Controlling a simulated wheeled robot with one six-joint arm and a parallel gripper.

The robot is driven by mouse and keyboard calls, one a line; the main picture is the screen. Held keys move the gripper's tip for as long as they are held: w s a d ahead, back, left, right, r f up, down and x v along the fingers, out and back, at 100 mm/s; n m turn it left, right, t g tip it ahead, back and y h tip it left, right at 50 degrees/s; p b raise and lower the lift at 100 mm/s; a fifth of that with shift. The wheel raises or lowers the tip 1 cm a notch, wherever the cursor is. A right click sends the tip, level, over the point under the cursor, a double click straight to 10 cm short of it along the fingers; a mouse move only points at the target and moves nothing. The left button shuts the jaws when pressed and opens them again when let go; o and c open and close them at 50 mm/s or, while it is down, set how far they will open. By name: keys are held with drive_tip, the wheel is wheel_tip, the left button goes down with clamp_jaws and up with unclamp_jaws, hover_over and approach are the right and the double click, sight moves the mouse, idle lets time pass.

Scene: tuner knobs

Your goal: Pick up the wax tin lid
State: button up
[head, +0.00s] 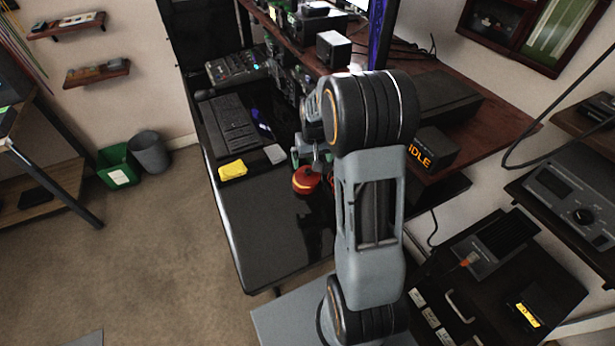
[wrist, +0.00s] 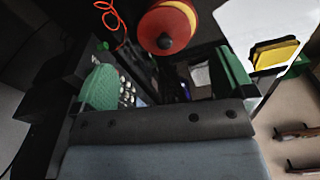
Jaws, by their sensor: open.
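A round red lid with a yellow-orange ring, which I take to be the wax tin lid (head: 306,183), is on the dark desk just below my gripper (head: 312,158). In the wrist view the lid (wrist: 182,20) is at the top centre, with a dark round knob in its middle. My gripper (wrist: 166,78) is open there, its two green-padded fingers apart at left and right. The lid lies beyond the fingertips, roughly in line with the gap, and nothing is held. My arm hides part of the desk right of the lid in the head view. Whether a tin is under the lid I cannot tell.
A yellow pad (head: 233,170) and a small grey block (head: 274,154) lie left of the lid. A black keyboard-like device (head: 229,123) and a mixer (head: 237,68) are farther back. A raised wooden shelf (head: 490,130) is to the right. The desk's front left is clear.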

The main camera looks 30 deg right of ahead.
sight(308, 170)
drive_tip(key=shift+t, duration=0.5)
drive_tip(key=w+f, duration=0.1)
drive_tip(key=f, duration=0.2)
drive_tip(key=w+f+p, duration=0.1)
drive_tip(key=w+f, duration=0.1)
drive_tip(key=f, duration=0.2)
drive_tip(key=w+f, duration=0.1)
drive_tip(key=f, duration=0.2)
drive_tip(key=shift+w+d+f+p, duration=0.15)
drive_tip(key=shift+d+f+p, duration=0.15)
drive_tip(key=shift+p, duration=0.1)
drive_tip(key=shift+r, duration=0.1)
drive_tip(key=c, duration=0.6)
